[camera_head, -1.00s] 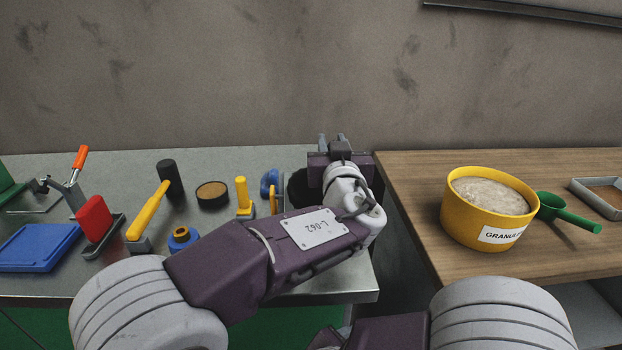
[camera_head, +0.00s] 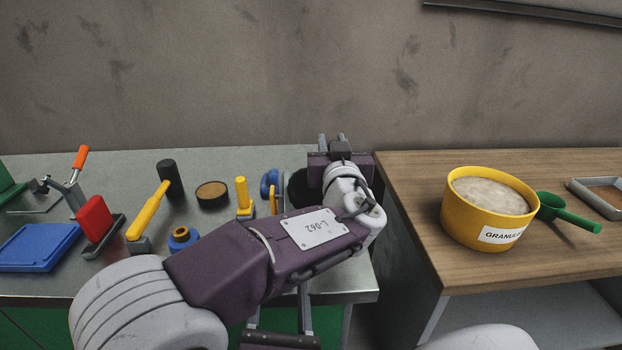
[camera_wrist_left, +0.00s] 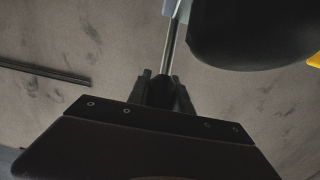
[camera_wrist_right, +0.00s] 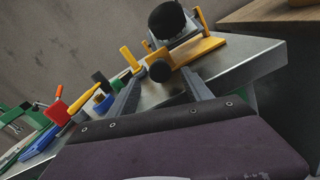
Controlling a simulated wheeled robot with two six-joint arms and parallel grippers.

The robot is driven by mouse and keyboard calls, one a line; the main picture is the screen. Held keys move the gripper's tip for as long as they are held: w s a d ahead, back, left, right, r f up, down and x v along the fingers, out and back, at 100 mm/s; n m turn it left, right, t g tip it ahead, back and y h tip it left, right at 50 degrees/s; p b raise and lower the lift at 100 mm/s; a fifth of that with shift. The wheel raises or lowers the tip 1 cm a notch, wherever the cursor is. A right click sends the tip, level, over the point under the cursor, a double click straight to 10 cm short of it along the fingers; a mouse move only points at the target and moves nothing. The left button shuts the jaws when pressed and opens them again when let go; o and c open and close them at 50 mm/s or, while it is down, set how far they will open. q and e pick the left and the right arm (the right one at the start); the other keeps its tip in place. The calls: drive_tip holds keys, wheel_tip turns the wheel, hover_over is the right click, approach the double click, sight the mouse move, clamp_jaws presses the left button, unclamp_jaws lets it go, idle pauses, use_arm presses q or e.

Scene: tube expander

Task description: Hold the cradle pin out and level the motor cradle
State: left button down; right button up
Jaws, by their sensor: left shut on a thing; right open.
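My left gripper (camera_head: 333,141) is at the back right corner of the metal bench. In the left wrist view it is shut on a thin metal rod (camera_wrist_left: 172,45), apparently the cradle pin, beside a dark rounded body. The motor cradle is mostly hidden behind my left arm in the head view; its black motor end (camera_head: 298,188) shows. In the right wrist view the yellow cradle frame (camera_wrist_right: 205,48) holds the black-ended motor (camera_wrist_right: 166,20), which looks tilted, with a black knob (camera_wrist_right: 160,70) in front. My right gripper (camera_wrist_right: 165,92) is open and empty, short of the cradle.
On the bench stand a yellow-handled mallet (camera_head: 150,208), a brown-topped tin (camera_head: 212,194), a yellow peg (camera_head: 241,194), a red block (camera_head: 94,218) and a blue tray (camera_head: 38,247). A yellow granule tub (camera_head: 480,230) and green scoop (camera_head: 570,217) are on the wooden table.

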drive_tip(key=w, duration=0.6)
drive_tip(key=shift+c, duration=0.4)
clamp_jaws()
